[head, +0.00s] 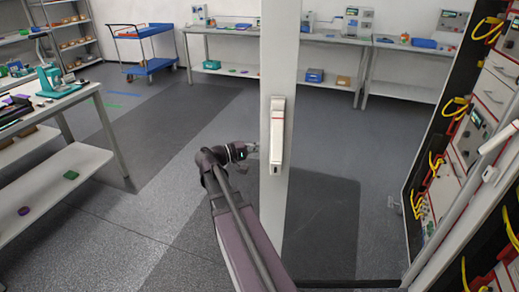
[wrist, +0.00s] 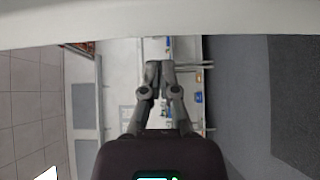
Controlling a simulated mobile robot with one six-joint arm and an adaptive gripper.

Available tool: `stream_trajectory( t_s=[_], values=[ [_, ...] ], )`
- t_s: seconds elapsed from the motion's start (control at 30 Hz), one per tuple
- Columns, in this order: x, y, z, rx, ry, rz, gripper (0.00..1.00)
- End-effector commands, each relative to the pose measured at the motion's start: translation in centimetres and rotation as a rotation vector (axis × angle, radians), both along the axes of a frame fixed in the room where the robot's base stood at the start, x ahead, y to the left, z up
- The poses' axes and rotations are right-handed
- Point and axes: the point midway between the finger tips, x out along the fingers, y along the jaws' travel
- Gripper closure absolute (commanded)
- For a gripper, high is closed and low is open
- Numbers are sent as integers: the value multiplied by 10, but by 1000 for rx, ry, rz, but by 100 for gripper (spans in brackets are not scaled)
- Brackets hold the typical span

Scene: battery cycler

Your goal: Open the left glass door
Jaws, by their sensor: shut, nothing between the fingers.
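The left glass door shows in the head view as a pale upright frame (head: 273,225) with a white handle (head: 277,135). It appears swung out from the cabinet, with see-through glass to the right of the frame. My gripper (head: 254,148) is just left of the frame, at about the handle's height. Whether it touches the frame I cannot tell. In the wrist view my gripper (wrist: 160,66) is shut and empty, its fingertips together. A pale bar, likely the door frame (wrist: 160,22), crosses the top of that view, beyond the fingertips.
The cabinet at right holds modules (head: 493,92) and yellow cables. Another white frame with a handle (head: 491,175) stands at the right. A workbench (head: 75,160) is at left, a blue cart (head: 150,66) and benches (head: 400,45) at the back. The grey floor between is clear.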

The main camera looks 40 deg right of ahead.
Motion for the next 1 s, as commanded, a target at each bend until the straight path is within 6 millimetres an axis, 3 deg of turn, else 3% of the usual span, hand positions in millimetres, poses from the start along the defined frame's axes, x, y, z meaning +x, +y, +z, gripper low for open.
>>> stream_trajectory(
  t_s=[0.2, 0.7, 1.0],
  values=[
    [16, -15, 0, 0, 0, 3, 100],
    [40, 47, 0, 0, 0, 5, 100],
    [50, 73, 0, 0, 0, 3, 100]
  ],
)
